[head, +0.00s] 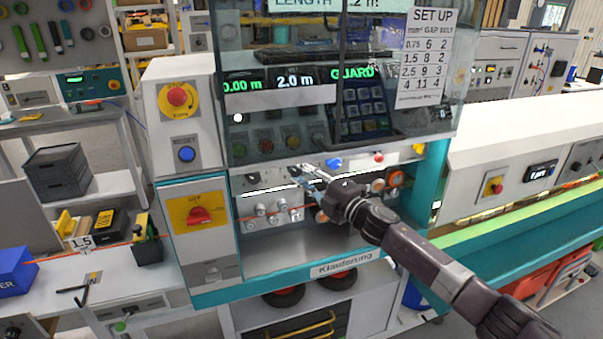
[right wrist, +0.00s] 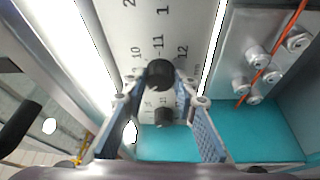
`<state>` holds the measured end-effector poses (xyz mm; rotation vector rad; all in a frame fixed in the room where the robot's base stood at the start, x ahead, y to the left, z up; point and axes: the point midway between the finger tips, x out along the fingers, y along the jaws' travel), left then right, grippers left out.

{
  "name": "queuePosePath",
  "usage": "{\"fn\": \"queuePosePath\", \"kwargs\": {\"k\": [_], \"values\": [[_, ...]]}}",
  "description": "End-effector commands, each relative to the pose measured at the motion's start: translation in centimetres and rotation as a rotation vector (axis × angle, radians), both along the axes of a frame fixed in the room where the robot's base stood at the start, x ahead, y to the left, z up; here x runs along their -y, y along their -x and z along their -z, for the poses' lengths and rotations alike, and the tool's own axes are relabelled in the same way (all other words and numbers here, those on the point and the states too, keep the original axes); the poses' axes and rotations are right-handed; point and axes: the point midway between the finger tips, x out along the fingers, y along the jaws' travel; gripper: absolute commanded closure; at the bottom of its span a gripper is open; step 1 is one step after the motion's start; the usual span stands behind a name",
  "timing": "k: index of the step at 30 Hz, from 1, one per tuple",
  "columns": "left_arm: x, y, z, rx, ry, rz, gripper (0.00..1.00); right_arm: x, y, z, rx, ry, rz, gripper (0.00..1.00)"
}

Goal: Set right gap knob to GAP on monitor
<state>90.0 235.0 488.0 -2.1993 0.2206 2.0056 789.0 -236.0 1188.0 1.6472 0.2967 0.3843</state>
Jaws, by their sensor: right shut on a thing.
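My right gripper (head: 314,172) reaches into the machine below the clear guard (head: 262,95). In the right wrist view its two fingertips (right wrist: 160,86) are shut on a dark round knob (right wrist: 160,72). The knob sits in front of a pale scale plate (right wrist: 150,30) marked 10, 11 and 12; the fingers hide part of it. A second, smaller dark round part (right wrist: 164,117) shows between the fingers. The monitor (head: 300,80) reads 0.00 m, 2.0 m and GUARD; its top line is cut off. My left gripper is out of view.
A set-up chart (head: 425,55) lists GAP 6, 8, 9 and 11. Metal rollers (head: 270,212) with an orange cable stand left of the gripper, and orange-faced parts (head: 395,178) to its right. The guard hangs close above my wrist.

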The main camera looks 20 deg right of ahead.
Motion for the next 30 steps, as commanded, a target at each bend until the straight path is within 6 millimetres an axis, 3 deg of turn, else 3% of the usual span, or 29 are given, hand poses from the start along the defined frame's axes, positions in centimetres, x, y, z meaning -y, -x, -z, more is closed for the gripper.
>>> {"fn": "queuePosePath", "kwargs": {"k": [6, 7, 11, 22, 30], "values": [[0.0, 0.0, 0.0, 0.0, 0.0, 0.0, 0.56, 0.0, 0.0, 0.1, -0.001, 0.0, -0.001, 0.98], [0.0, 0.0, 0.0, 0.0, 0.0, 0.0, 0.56, 0.0, 0.0, 0.1, -0.002, 0.001, 0.0, 0.72], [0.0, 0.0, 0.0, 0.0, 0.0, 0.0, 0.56, 0.0, 0.0, 0.1, -0.001, 0.0, -0.001, 0.57], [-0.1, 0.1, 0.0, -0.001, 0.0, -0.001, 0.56, 0.2, 0.4, 0.2, -0.001, 0.0, 0.0, 0.56], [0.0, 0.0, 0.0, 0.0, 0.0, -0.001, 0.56, 1.8, 4.0, 0.6, -0.004, 0.0, -0.001, 0.56]]}}
